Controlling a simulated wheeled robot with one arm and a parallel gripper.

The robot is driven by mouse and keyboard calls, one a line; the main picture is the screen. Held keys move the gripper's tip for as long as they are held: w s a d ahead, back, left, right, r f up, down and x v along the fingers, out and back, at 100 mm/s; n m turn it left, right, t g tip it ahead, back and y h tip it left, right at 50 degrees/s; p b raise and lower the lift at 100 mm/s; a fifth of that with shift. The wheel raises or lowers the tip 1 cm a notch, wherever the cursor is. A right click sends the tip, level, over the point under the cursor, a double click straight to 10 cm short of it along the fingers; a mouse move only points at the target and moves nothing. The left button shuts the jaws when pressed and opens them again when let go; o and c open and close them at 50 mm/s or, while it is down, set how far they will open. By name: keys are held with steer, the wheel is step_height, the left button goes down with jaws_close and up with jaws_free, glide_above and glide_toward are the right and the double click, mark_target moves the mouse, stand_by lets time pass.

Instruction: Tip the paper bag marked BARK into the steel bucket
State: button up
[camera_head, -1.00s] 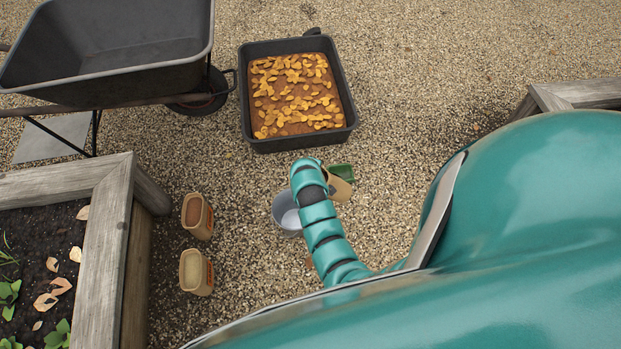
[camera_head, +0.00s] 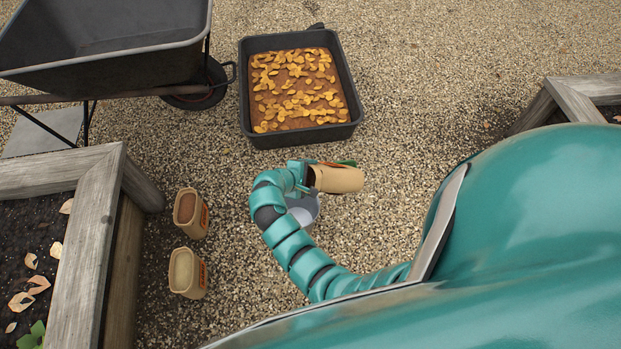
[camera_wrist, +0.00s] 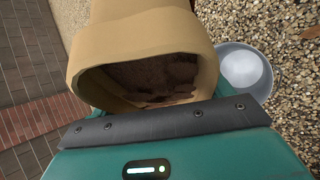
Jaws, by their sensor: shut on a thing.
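A tan paper bag (camera_head: 338,179) is held in my gripper (camera_head: 304,178) and lies tilted on its side, just above and to the right of the steel bucket (camera_head: 301,212). Its open mouth faces left in the head view. In the wrist view the bag (camera_wrist: 143,35) shows dark brown bark (camera_wrist: 152,77) still inside its mouth. My gripper (camera_wrist: 160,125) is shut on the bag. The bucket (camera_wrist: 245,70) shows at the right of the wrist view, and its visible inside looks empty. No marking on the held bag can be read.
Two open bags, one with brown filling (camera_head: 191,212) and one with pale filling (camera_head: 187,273), stand left of the bucket. A black tray (camera_head: 301,141) of soil and yellow leaves lies beyond. A wheelbarrow (camera_head: 105,50) and a timber bed (camera_head: 97,215) stand left. Gravel between is clear.

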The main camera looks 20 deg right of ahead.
steer(key=shift+w+a+f+h+b, duration=0.1)
steer(key=shift+a+f+h+b, duration=0.1)
steer(key=shift+f+h+b, duration=0.6)
steer(key=shift+w+a+f+h+b, duration=0.1)
steer(key=shift+a+f+h+b, duration=0.15)
steer(key=shift+b, duration=1)
steer(key=f+h+b, duration=0.1)
steer(key=f+b, duration=0.1)
steer(key=a+f+n+h+b, duration=0.1)
steer(key=h+b, duration=0.1)
steer(key=shift+a+f, duration=0.15)
steer(key=shift+f, duration=0.25)
steer(key=shift+a+f+h+b, duration=0.1)
steer(key=shift+f+h+b, duration=0.2)
steer(key=shift+b, duration=0.15)
steer(key=shift+w, duration=0.1)
